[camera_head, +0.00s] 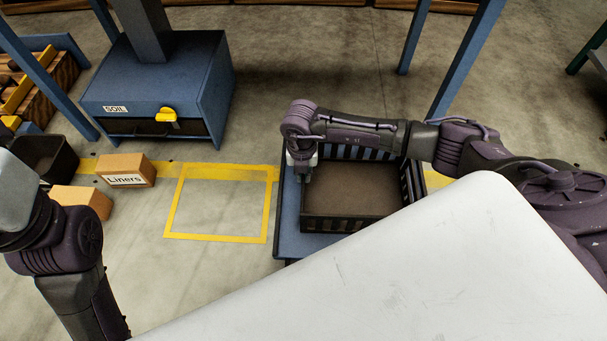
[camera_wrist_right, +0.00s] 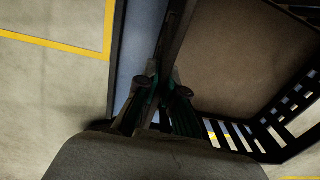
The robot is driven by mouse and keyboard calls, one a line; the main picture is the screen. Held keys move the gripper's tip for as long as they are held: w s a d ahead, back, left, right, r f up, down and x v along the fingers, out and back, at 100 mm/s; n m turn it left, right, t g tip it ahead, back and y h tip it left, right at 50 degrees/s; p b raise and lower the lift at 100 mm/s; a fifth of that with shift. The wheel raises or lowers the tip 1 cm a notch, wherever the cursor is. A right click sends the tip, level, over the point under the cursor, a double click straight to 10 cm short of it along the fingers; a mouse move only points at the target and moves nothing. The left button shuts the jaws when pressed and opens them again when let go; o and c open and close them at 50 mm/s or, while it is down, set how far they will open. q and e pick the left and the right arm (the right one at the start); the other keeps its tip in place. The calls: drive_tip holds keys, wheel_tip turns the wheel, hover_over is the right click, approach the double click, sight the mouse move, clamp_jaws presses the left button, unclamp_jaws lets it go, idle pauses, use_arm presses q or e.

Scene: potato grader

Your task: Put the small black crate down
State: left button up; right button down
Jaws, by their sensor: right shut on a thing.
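The small black crate (camera_head: 325,224) has slatted walls and a flat brown inside; it is level over a blue platform (camera_head: 290,245). I cannot tell whether it touches the platform. My right gripper (camera_head: 302,176) is shut on the crate's left wall, pointing down. In the right wrist view the fingers (camera_wrist_right: 160,100) close around the dark wall (camera_wrist_right: 178,32), with the brown inside to the right and blue platform to the left. My white body front hides the crate's near right part. Of my left arm, a grey end part (camera_head: 15,185) shows at the left edge; its fingertips are out of sight.
An empty yellow floor outline (camera_head: 217,238) lies left of the platform. A blue soil box (camera_head: 155,90), a cardboard liners box (camera_head: 126,170), another carton (camera_head: 82,198) and a black bin (camera_head: 50,158) stand further left. Blue posts (camera_head: 466,60) rise behind the crate.

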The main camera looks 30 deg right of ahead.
drive_tip(key=c, duration=1.3)
unclamp_jaws()
